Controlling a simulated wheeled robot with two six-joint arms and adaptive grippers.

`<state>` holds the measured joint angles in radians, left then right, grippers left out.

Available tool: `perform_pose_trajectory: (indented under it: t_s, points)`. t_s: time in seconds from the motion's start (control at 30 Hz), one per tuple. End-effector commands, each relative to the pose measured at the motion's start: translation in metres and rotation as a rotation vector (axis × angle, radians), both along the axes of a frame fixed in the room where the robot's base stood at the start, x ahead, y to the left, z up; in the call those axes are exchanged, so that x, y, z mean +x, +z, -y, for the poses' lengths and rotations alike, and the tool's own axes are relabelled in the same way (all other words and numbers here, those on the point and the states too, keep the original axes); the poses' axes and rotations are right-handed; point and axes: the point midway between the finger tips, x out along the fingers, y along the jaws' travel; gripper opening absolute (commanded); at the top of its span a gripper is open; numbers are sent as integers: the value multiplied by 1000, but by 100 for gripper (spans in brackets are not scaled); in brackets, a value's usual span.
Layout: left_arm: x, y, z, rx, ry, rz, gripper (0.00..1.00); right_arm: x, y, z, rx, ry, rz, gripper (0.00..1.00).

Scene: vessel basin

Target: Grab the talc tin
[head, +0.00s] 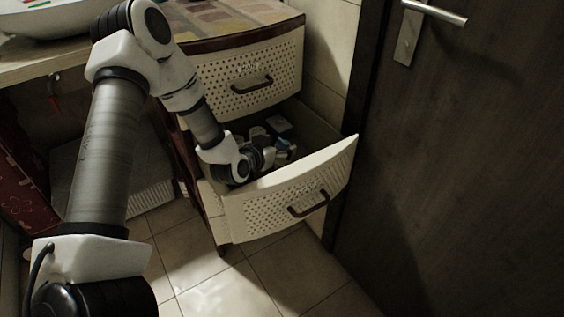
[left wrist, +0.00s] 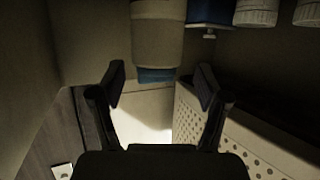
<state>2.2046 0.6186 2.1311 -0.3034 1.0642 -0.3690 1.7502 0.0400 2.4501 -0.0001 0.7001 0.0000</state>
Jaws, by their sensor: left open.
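My left gripper (head: 268,152) reaches down into the open lower drawer (head: 290,200). In the left wrist view the left gripper (left wrist: 160,84) is open, with nothing between its fingers. A beige rounded container (left wrist: 157,35) with a blue end lies just beyond the fingertips, near the middle. It may be the talc tin, but no label shows. In the head view the arm hides part of the drawer's contents, and I cannot single out the tin there. My right gripper is not in view.
The left wrist view shows a blue item (left wrist: 209,12) and white ridged caps (left wrist: 256,12) at the top right. The perforated drawer front (left wrist: 255,140) is close on the right. A shut upper drawer (head: 250,75) hangs above. A dark door (head: 470,150) stands at the right.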

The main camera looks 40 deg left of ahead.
Motion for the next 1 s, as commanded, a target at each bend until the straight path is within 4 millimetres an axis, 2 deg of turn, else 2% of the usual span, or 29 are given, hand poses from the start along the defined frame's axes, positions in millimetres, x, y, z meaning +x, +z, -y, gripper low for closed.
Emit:
perform_pose_trajectory:
  t_s: [0.03, 0.2, 0.47, 0.6, 0.67, 1.0]
  points:
    - [10, -8, -1, 6, -1, 1, 75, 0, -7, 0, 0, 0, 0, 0]
    - [38, -19, -2, 3, -1, -1, 75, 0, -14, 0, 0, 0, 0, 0]
    - [43, -18, -2, 0, 0, 0, 75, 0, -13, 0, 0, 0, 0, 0]
    - [43, -18, -2, 0, 0, -1, 25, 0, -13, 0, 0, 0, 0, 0]
    - [43, -18, -2, 0, 0, -1, 6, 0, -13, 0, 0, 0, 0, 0]
    - [43, -17, -2, 0, 0, 0, 4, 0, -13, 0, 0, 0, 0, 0]
